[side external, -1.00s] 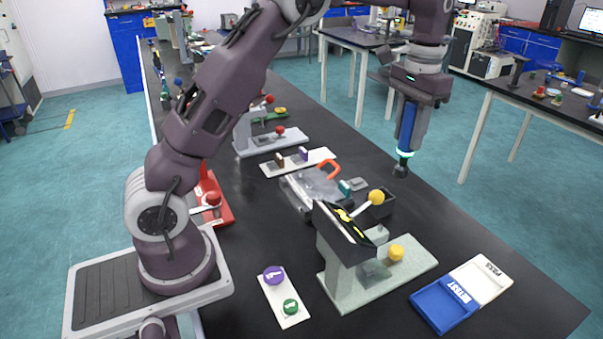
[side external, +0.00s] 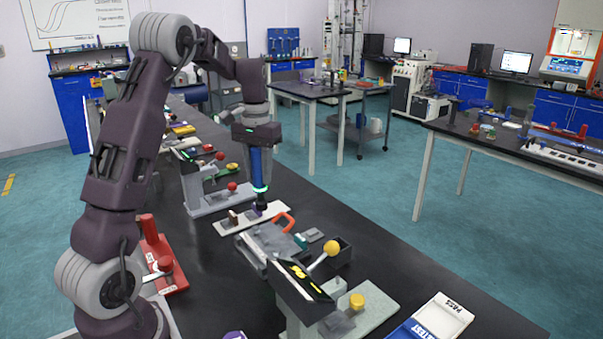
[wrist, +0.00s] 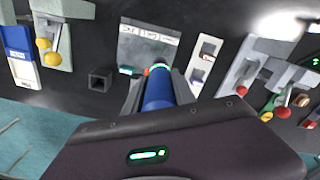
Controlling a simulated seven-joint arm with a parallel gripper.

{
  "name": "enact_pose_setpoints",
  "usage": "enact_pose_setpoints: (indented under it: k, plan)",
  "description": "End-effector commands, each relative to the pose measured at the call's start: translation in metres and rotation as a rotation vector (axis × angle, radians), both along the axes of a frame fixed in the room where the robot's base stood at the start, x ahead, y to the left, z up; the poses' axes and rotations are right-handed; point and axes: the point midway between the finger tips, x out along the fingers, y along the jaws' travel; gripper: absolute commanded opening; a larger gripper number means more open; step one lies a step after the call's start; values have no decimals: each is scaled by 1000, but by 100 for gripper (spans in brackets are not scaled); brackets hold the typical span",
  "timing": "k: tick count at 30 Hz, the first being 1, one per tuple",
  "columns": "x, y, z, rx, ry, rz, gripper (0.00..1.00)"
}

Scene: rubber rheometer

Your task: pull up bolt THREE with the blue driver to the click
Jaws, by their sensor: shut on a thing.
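My gripper (side external: 258,158) is shut on the blue driver (side external: 256,170), which hangs upright with its dark tip down. The driver also shows in the wrist view (wrist: 157,92), between the two fingers, with a lit green ring at its far end. In the side view its tip overlaps the white strip; I cannot tell its height above it. The grey metal plate (side external: 271,240) lies nearer the camera, with an orange-red handle. In the wrist view the plate (wrist: 147,48) carries small labels too blurred to read. I cannot make out bolt THREE.
A white strip (side external: 237,224) with brown and purple blocks lies behind the plate. A black open box (side external: 338,250) and a yellow-knobbed lever press (side external: 305,290) stand in front. Red-knobbed fixtures (side external: 207,202) stand behind. The bench's right strip is mostly clear.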

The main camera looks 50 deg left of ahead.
Motion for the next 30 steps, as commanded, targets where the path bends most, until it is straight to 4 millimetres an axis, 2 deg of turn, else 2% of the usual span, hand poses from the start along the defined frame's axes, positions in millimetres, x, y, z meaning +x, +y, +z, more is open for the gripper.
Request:
enact_pose_setpoints:
  k: [4,14,24,30]
  plan:
    - [-14,14,-2,0,-2,41,0]
    - [-15,14,-3,0,-2,44,0]
    - [-16,14,-42,-2,-1,44,0]
    - [-15,14,-57,0,-2,43,0]
